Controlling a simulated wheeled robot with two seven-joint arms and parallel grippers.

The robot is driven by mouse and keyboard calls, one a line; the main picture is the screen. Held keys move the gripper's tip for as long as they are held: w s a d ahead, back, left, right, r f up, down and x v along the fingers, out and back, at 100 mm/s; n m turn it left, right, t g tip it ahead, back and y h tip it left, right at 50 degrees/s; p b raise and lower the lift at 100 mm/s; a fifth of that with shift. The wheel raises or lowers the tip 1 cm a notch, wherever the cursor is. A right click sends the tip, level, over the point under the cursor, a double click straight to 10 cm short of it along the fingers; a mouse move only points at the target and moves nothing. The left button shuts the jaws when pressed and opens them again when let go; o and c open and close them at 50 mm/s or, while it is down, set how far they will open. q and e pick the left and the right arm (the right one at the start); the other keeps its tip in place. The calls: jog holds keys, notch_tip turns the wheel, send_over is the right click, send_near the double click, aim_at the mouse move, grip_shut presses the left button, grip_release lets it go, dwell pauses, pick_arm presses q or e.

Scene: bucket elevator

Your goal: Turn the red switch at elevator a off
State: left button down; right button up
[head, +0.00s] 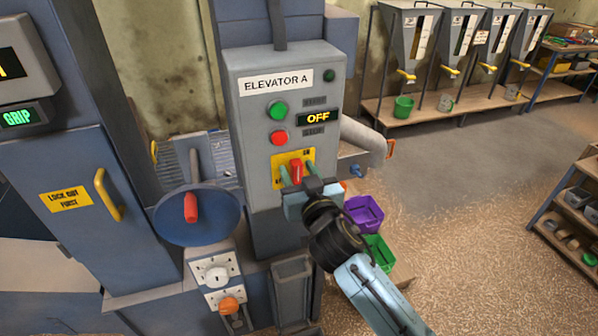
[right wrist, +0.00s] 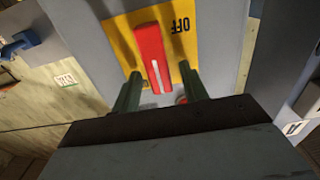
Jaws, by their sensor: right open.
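The elevator A control box (head: 260,210) is grey, with a white "ELEVATOR A" label. Its red switch (head: 296,171) sits on a yellow plate (head: 279,163) low on the front, and its handle looks roughly upright. The small display (head: 318,117) above reads "OFF". My right gripper (head: 298,174) is at the switch, open, with one finger on each side of the handle. In the right wrist view the red switch (right wrist: 152,58) lies between the green fingertips (right wrist: 160,72), with "OFF" printed beside it. I cannot tell whether the fingers touch it. My left gripper is out of view.
A green button (head: 278,109) and a red button (head: 279,138) are above the switch. A blue disc (head: 205,228) with a red handle stands at left, near a cabinet's yellow handle (head: 107,194). Purple (head: 364,211) and green bins are behind my right arm. Open floor lies right.

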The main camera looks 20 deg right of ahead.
grip_shut()
dwell(0.4)
jog(key=n, duration=0.2)
jog(key=n+p, duration=0.1)
jog(key=n, duration=0.1)
jog(key=shift+a, duration=0.3)
jog(key=n, duration=0.2)
jog(key=n+p, duration=0.1)
jog(key=n, duration=0.1)
jog(key=shift+a+f, duration=0.2)
jog(key=shift+a, duration=0.15)
jog(key=shift+a+f+n+p, duration=0.1)
jog(key=shift+f+n+p, duration=0.15)
jog(key=shift+n, duration=1.4)
jog(key=shift+a+f+n+p, duration=0.1)
jog(key=shift+f+n+p, duration=0.15)
jog(key=shift+n, duration=1.35)
jog(key=shift+a+f+n+p, duration=0.15)
jog(key=shift+f+n, duration=0.1)
jog(key=shift+n, duration=1.4)
